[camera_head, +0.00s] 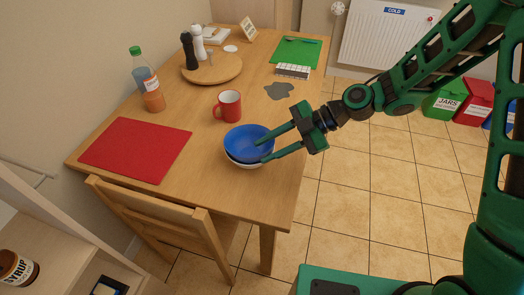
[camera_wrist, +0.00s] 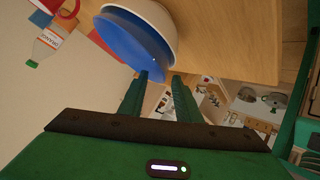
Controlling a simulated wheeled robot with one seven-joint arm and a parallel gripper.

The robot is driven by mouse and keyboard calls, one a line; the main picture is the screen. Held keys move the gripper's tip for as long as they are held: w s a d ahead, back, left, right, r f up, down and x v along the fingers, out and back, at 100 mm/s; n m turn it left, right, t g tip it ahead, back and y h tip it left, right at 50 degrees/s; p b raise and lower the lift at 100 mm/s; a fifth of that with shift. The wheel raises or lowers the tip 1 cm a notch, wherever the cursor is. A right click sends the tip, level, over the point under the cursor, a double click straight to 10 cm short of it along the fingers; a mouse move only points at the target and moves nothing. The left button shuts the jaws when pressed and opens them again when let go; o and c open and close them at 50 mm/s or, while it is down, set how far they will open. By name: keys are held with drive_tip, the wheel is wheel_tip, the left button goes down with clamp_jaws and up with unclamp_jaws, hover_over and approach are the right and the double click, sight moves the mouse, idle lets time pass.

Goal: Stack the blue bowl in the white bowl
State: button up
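The blue bowl (camera_head: 245,138) sits inside the white bowl (camera_head: 243,163) near the right edge of the wooden table. Only a strip of the white bowl shows below the blue one. In the wrist view the blue bowl (camera_wrist: 135,40) is also nested in the white bowl (camera_wrist: 158,18). My gripper (camera_head: 261,150) reaches in from the right at the bowls' right side, and it also shows in the wrist view (camera_wrist: 160,74). Its fingers are apart with a clear gap between them. I cannot tell whether a fingertip touches the blue rim.
A red mug (camera_head: 229,105) stands just behind the bowls. A red mat (camera_head: 137,150) lies to the left on the table (camera_head: 200,190). A bottle (camera_head: 151,92) and a round board (camera_head: 212,70) are farther back. A chair (camera_head: 165,215) stands at the front edge.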

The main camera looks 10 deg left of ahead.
drive_tip(key=v, duration=0.9)
drive_tip(key=shift+d+r, duration=0.25)
drive_tip(key=shift+d, duration=0.1)
drive_tip(key=shift+w, duration=0.1)
drive_tip(key=s+d+r+m+t+h, duration=0.15)
drive_tip(key=d+m+h, duration=0.25)
drive_tip(key=d+m, duration=0.75)
drive_tip(key=s+d+m+t+h, duration=0.2)
drive_tip(key=d+m+t+h, duration=0.3)
drive_tip(key=d, duration=1.1)
drive_tip(key=s+d+r+m+g+h, duration=0.1)
drive_tip(key=s+d+r+m+g, duration=0.2)
drive_tip(key=s+d+m, duration=1.1)
drive_tip(key=s+r+m, duration=0.1)
drive_tip(key=s+m, duration=0.2)
drive_tip(key=shift+s+h, duration=0.25)
drive_tip(key=shift+h, duration=0.15)
drive_tip(key=shift+c, duration=0.7)
